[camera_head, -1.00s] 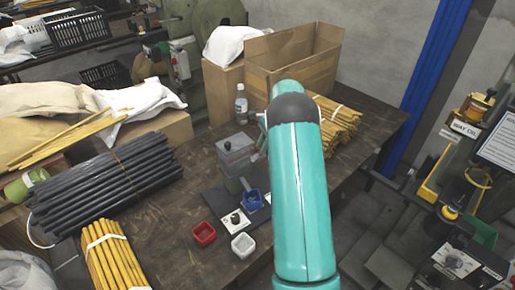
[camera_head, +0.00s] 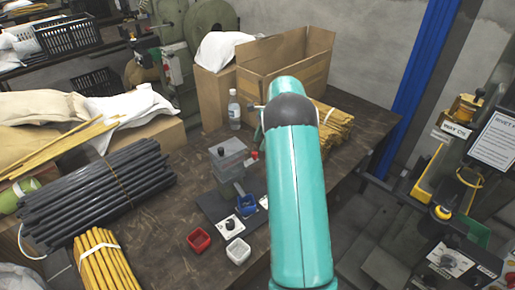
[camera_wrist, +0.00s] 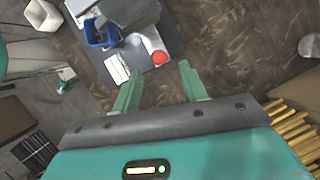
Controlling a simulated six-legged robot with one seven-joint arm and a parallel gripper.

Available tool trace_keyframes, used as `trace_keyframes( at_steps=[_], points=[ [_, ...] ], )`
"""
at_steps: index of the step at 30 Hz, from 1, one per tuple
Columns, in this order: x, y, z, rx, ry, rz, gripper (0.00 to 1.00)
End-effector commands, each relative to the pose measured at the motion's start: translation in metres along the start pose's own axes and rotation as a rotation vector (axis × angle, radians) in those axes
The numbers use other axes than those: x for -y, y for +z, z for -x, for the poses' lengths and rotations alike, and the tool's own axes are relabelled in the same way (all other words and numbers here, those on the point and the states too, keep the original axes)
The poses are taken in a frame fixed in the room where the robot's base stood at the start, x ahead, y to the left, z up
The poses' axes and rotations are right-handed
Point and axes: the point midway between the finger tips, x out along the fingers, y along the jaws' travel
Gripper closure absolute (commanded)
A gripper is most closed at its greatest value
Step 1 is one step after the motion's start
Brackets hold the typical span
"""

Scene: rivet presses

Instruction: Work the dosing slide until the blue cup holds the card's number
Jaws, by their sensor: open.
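The grey dosing dispenser (camera_head: 229,160) stands on a dark base plate on the table, left of my arm. The blue cup (camera_head: 246,204) sits on the plate in front of it; it also shows in the wrist view (camera_wrist: 97,36). What the cup holds is too small to tell. A red round knob (camera_wrist: 159,58) sits at the dispenser's side. A white card (camera_wrist: 117,69) with dark marks lies beside the blue cup. My gripper (camera_wrist: 160,70) is open and empty, its fingertips pointing toward the red knob. In the head view my arm hides the gripper.
A bottle (camera_head: 234,109) and cardboard box (camera_head: 287,64) stand behind. Black rods (camera_head: 97,185) and yellow bundles (camera_head: 105,262) lie left.

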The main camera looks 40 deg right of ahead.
Motion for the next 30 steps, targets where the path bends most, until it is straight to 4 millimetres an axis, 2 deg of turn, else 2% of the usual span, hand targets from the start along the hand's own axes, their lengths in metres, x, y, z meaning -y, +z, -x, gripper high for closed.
trace_keyframes(
  at_steps=[1, 6, 13, 17, 25, 30],
  points=[
    [0.000, 0.000, 0.013, -0.002, -0.003, 0.000, 0.57],
    [0.001, -0.001, 0.051, -0.003, -0.004, -0.001, 0.57],
    [0.000, -0.001, 0.084, -0.002, -0.001, 0.000, 0.57],
    [0.000, 0.000, 0.091, -0.001, 0.000, -0.001, 0.57],
    [0.000, 0.000, 0.091, 0.000, 0.000, -0.001, 0.57],
    [-0.012, -0.011, 0.076, 0.101, -0.009, -0.045, 0.57]
  ],
)
